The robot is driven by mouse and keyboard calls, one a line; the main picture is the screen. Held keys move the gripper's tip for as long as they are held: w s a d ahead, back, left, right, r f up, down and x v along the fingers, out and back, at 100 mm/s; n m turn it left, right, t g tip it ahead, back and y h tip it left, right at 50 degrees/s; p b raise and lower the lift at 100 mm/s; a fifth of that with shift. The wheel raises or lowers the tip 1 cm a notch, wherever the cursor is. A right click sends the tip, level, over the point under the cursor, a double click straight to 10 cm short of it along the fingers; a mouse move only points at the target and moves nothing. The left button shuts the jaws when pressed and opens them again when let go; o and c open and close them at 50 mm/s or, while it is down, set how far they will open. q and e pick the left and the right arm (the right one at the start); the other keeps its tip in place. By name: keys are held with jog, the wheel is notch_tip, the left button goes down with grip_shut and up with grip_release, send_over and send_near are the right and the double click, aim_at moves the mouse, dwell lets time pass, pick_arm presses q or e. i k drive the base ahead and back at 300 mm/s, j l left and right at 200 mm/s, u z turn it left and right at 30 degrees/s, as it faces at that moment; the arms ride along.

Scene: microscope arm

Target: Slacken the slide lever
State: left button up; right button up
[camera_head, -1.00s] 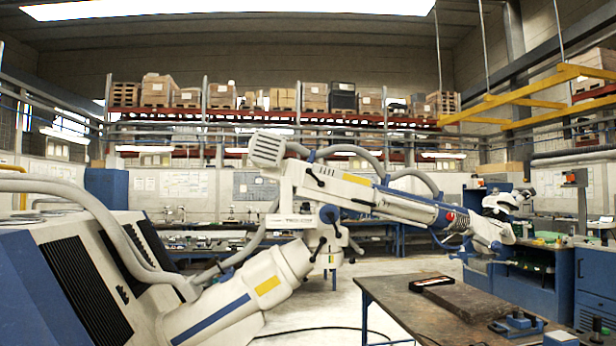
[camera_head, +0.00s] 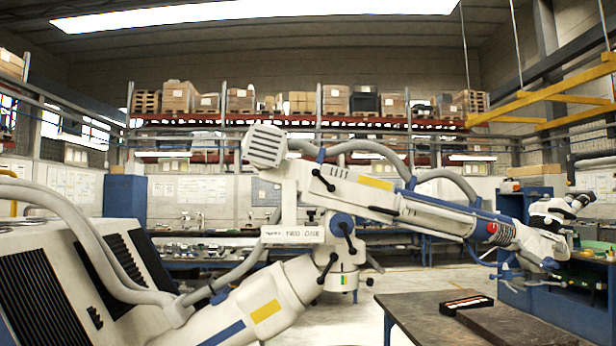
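The white microscope arm (camera_head: 360,190) rises from a thick slanted column and reaches right to the microscope head (camera_head: 555,215). Several black levers show on it. One lever (camera_head: 347,237) is on the blue collar at the joint beside the white name plate (camera_head: 292,234). Another lever (camera_head: 327,267) hangs below that joint, and a third lever (camera_head: 323,180) sits on the upper boom. I cannot tell which is the slide lever, or whether any is tight or slack. Neither of my grippers is in view.
A large white and blue cabinet (camera_head: 125,240) with black vents and thick hoses stands at the left. A dark-topped table (camera_head: 420,318) carrying a black tray (camera_head: 466,304) and a dark slab (camera_head: 515,328) stands at the lower right. Pale floor shows between them.

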aim_at(314, 172)
jog(key=i+l+u, duration=0.15)
jog(key=i+l, duration=0.2)
jog(key=i, duration=0.15)
jog(key=i+l+u, duration=0.15)
jog(key=i+l, duration=0.3)
jog(key=i+l+u, duration=0.15)
jog(key=i+l, duration=0.3)
jog(key=i+l+u, duration=0.15)
jog(key=i+l, duration=0.25)
jog(key=l, duration=0.15)
jog(key=i+l+u, duration=0.2)
jog(key=i+l, duration=0.2)
jog(key=l, duration=0.2)
